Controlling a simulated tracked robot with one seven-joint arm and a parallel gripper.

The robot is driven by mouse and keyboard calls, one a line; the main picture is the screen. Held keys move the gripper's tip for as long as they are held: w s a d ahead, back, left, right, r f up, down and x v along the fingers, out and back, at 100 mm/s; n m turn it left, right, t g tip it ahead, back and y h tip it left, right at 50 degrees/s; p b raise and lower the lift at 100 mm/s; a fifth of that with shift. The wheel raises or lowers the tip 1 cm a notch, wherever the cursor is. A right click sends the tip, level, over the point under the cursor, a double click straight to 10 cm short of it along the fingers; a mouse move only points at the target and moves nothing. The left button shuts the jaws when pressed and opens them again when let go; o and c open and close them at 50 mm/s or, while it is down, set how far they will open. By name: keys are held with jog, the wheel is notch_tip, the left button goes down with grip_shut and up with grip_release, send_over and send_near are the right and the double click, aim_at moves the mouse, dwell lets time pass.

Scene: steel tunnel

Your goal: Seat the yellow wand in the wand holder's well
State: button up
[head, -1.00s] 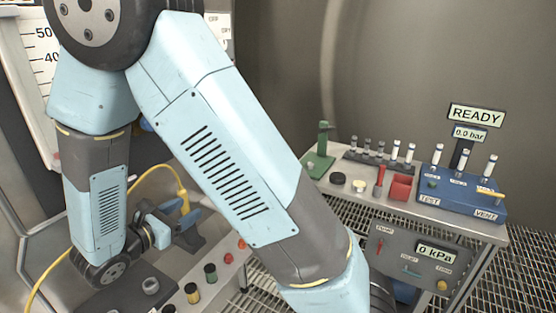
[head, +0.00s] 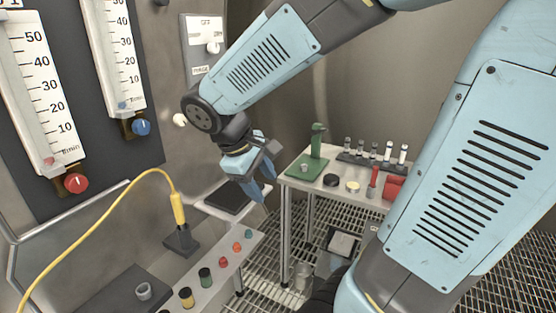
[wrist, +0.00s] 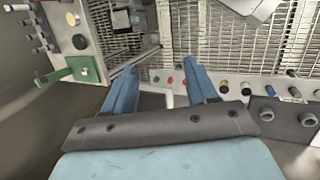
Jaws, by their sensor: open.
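The yellow wand (head: 178,208) stands nearly upright in the head view, with its yellow cable arching from its top to the left. Its lower end meets the dark wand holder (head: 181,241) on the bench ledge. The well itself is hidden, so I cannot tell how deep the wand sits. My gripper (head: 266,186) is open and empty, to the right of the wand and apart from it, above a dark pad. The wrist view shows the two spread blue fingers of my gripper (wrist: 162,74) with nothing between them. I cannot make out the wand there.
Coloured knobs (head: 205,278) line the bench edge. A dark block with a grey ring (head: 143,291) sits at front left. Gauges with red and blue knobs (head: 76,183) hang on the wall. A side table (head: 300,180) with a green stand and vials is at right. Grating floor lies between.

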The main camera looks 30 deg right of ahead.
jog(key=s+d+r+m+t+y, duration=0.1)
jog(key=s+r+m+t+y, duration=0.4)
jog(key=r+m, duration=0.2)
jog(key=shift+s+r, duration=0.15)
jog(key=shift+s, duration=0.15)
dwell(0.3)
